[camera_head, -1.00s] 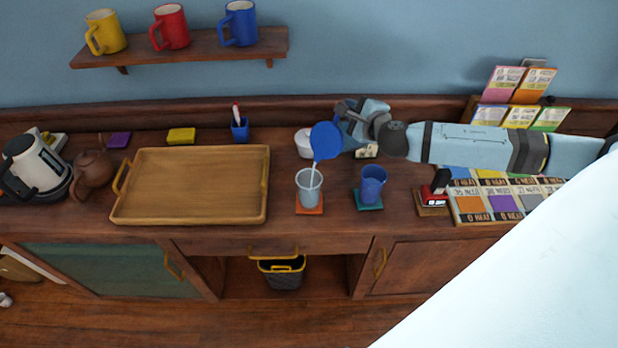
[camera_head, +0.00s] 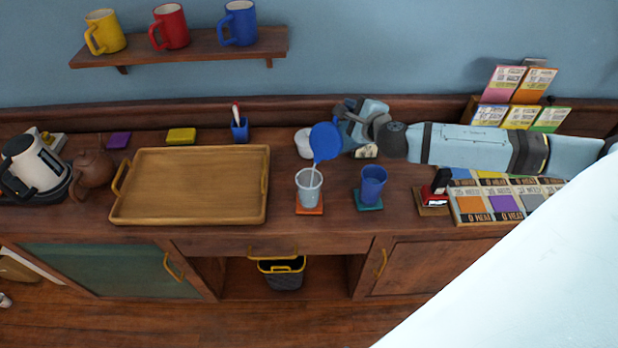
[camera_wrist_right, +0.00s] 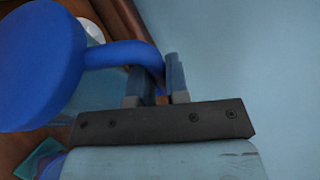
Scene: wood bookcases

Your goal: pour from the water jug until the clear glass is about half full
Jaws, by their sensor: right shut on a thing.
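The blue water jug (camera_head: 325,141) is tilted over the clear glass, and a pale stream runs from it down into the glass. My right gripper (camera_head: 347,124) is shut on the jug's handle; the right wrist view shows the fingers (camera_wrist_right: 160,88) around the blue handle of the jug (camera_wrist_right: 40,65). The clear glass (camera_head: 309,190) stands upright on an orange coaster (camera_head: 309,210). Its contents look pale, and the exact level is hard to read. My left gripper is not in view.
A blue cup (camera_head: 373,184) stands on a teal coaster (camera_head: 369,201) right of the glass. A wooden tray (camera_head: 190,216) lies to the left. A red-and-black stamp (camera_head: 436,188) and a board of cards (camera_head: 490,216) are to the right. A white round container (camera_head: 303,143) stands behind.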

